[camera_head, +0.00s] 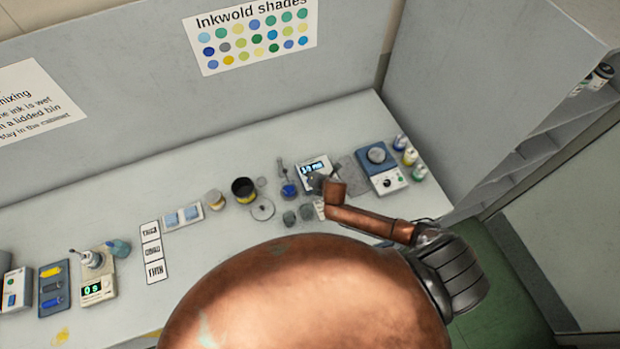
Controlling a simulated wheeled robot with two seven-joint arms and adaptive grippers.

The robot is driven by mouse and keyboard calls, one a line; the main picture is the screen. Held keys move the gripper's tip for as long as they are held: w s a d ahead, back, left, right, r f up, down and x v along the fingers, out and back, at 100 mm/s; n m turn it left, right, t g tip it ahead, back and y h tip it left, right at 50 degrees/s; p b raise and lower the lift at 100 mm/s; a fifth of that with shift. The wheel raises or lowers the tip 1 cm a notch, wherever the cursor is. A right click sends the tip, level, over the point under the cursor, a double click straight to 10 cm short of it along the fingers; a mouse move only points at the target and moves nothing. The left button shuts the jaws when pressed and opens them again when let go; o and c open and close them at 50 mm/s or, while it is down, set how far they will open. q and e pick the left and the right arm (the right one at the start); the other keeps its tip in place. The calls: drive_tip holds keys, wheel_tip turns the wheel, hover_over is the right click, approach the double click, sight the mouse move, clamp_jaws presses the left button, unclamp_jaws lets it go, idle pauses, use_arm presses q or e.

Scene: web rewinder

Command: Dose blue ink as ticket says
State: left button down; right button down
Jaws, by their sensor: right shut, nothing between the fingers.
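My right gripper (317,183) is shut and empty. It hovers over or beside the front of a white scale (313,165) with a lit display; the digits are too small to read surely. A small blue pot (289,190) stands just left of the scale. Several small bottles with blue, yellow and green labels stand at the right end of the bench, the blue-labelled bottle (400,142) farthest back. A white slip (320,208), perhaps the ticket, lies partly hidden by my right arm; its text cannot be read. My left gripper is not in view.
A blue machine (371,158) with a round top stands before the bottles. A black-and-yellow tin (244,189), a round lid (262,209) and grey cups (290,218) stand left of the gripper. THICK, GOOD, THIN cards (152,250) lie farther left. My own copper link hides the front bench.

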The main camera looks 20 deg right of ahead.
drive_tip(key=shift+r+p, duration=0.9)
drive_tip(key=shift+r, duration=0.6)
